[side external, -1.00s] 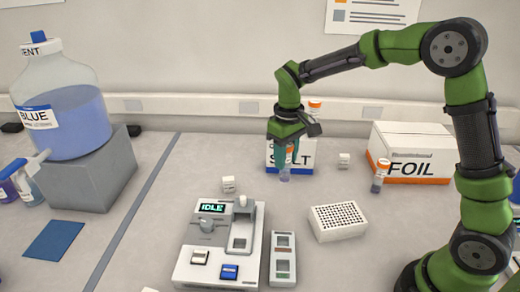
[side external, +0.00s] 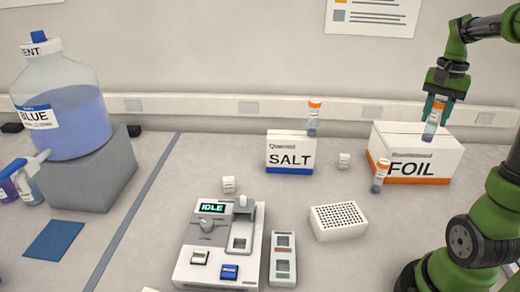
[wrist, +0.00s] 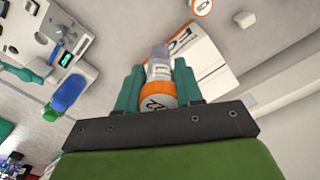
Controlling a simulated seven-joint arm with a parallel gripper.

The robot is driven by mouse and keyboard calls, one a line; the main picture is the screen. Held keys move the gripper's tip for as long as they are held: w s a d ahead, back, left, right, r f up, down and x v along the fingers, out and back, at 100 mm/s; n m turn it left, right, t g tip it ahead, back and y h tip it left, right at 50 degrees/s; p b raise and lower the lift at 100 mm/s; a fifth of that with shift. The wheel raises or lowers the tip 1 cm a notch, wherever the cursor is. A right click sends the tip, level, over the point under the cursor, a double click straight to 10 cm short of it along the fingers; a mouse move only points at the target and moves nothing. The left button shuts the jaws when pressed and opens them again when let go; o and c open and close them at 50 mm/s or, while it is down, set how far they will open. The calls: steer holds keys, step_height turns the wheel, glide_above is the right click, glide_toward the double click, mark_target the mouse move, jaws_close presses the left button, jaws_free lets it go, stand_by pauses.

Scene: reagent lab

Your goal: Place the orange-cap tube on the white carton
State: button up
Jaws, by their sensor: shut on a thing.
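My gripper (side external: 436,108) is shut on an orange-cap tube (side external: 431,128), held roughly upright over the white FOIL carton (side external: 408,168). The tube's lower end overlaps the carton's top in the side view; I cannot tell whether it touches. In the wrist view the tube (wrist: 158,72) sits between the teal fingers, with the FOIL carton (wrist: 205,65) beyond. Another orange-cap tube (side external: 380,177) stands in front of the carton's left end. A third (side external: 313,120) stands at the white SALT carton (side external: 290,155), on or behind it.
A white perforated rack (side external: 338,222) and a device reading IDLE (side external: 218,245) stand in front. Small white blocks (side external: 344,160) (side external: 228,184) lie nearby. A large blue-liquid bottle (side external: 65,110) stands on a grey block at left. Bench between the cartons is mostly clear.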

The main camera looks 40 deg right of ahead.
steer(key=shift+w+d+f+m, duration=0.45)
steer(key=shift+w+d+f, duration=0.5)
steer(key=shift+d, duration=1.2)
steer(key=shift+w+d+f+m, duration=0.5)
steer(key=shift+w+d+f, duration=0.45)
steer(key=shift+d, duration=1.2)
steer(key=shift+w+d+f+m, duration=0.6)
steer(key=shift+w+d, duration=0.5)
steer(key=shift+d, duration=1.05)
steer(key=shift+f, duration=0.25)
steer(key=o, duration=1)
